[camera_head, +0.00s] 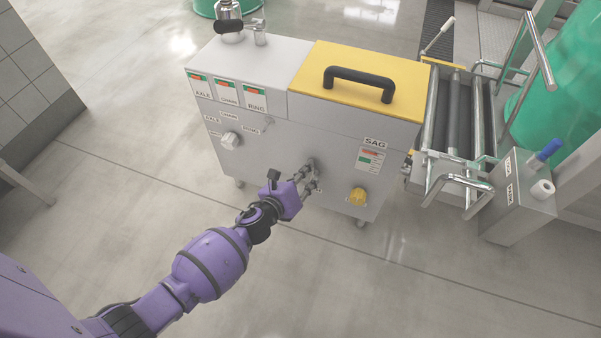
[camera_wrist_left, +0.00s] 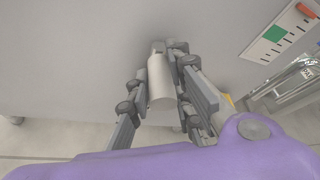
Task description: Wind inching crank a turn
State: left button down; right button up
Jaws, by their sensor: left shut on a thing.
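The inching crank sits on the front face of the grey machine cabinet (camera_head: 270,140), left of the yellow knob (camera_head: 358,196). In the left wrist view its pale cylindrical handle (camera_wrist_left: 160,82) points out from the panel between my fingers. My left gripper (camera_head: 309,182) is shut on this handle, with dark jointed fingers on both sides of it. The crank's arm and hub are mostly hidden by the fingers. My right gripper is in neither view.
A white knob (camera_head: 230,140) is on the cabinet's left front. The SAG gauge (camera_head: 370,158) is above the yellow knob. A yellow lid (camera_head: 345,62) with a black handle tops the cabinet. A roller conveyor (camera_head: 455,110) adjoins on the right. The floor in front is clear.

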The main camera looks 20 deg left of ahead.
pick_arm(q)
jog(key=shift+s+d+f+m, duration=0.15)
jog(key=shift+d+m, duration=0.05)
jog(key=shift+m, duration=0.1)
jog(key=shift+y, duration=0.3)
jog(key=shift+f, duration=0.1)
jog(key=c, duration=1.7)
grip_release()
jog(key=v, duration=1.2)
